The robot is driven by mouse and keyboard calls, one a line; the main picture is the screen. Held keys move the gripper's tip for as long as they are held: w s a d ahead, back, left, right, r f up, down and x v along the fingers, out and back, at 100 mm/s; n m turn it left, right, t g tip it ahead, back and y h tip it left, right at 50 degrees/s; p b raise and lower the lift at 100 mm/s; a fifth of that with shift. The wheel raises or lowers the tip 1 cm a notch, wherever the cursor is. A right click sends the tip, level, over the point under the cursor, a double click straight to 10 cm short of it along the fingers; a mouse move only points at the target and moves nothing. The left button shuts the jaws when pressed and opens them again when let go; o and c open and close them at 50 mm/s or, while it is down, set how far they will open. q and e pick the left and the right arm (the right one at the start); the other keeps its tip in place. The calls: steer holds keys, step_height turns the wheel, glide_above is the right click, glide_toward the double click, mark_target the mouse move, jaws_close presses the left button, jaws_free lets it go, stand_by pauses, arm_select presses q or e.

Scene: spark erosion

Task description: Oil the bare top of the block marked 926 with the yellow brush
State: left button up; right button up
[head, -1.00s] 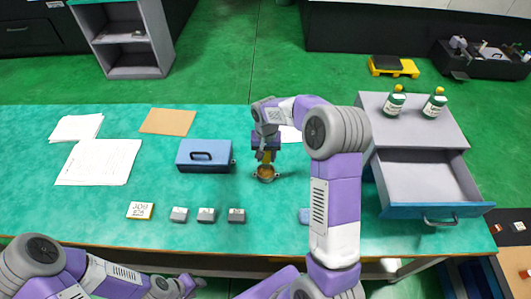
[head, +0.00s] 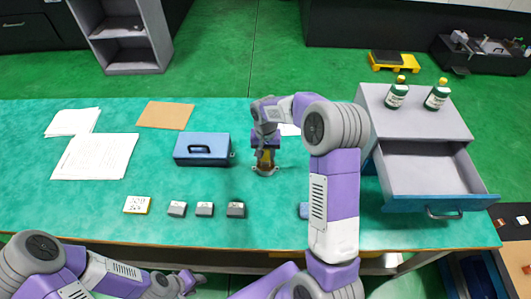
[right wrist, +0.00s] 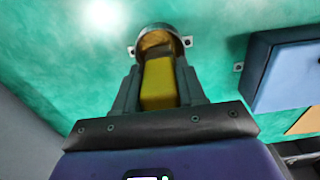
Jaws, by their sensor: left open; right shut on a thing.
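My right gripper (head: 266,150) is shut on the yellow brush (right wrist: 158,82), which points down. The brush's lower end is at the mouth of a small metal cup (head: 265,171) with side tabs; the cup also shows in the right wrist view (right wrist: 160,40). The brush tip is hidden, so its depth in the cup cannot be told. Three small grey blocks (head: 177,209) (head: 205,209) (head: 236,210) stand in a row at the front of the table; their marks are too small to read. My left gripper (head: 192,283) is open and empty, below the table's front edge.
A marked card (head: 137,205) lies left of the blocks. A blue box (head: 203,149) stands left of the cup. A blue item (head: 304,210) is partly hidden by my right arm. A drawer unit (head: 425,120) with an open drawer stands at right, two green bottles on top.

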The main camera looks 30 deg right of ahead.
steer(key=shift+f+b, duration=0.35)
steer(key=shift+f, duration=0.25)
stand_by(1.3)
steer(key=shift+r+p, duration=2.7)
steer(key=shift+r, duration=0.9)
steer(key=shift+s+a+f, duration=0.1)
steer(key=shift+a, duration=0.15)
steer(key=s+a+f+n, duration=0.3)
steer(key=s+a+n, duration=0.3)
steer(key=a, duration=0.6)
steer(key=shift+s, duration=1.25)
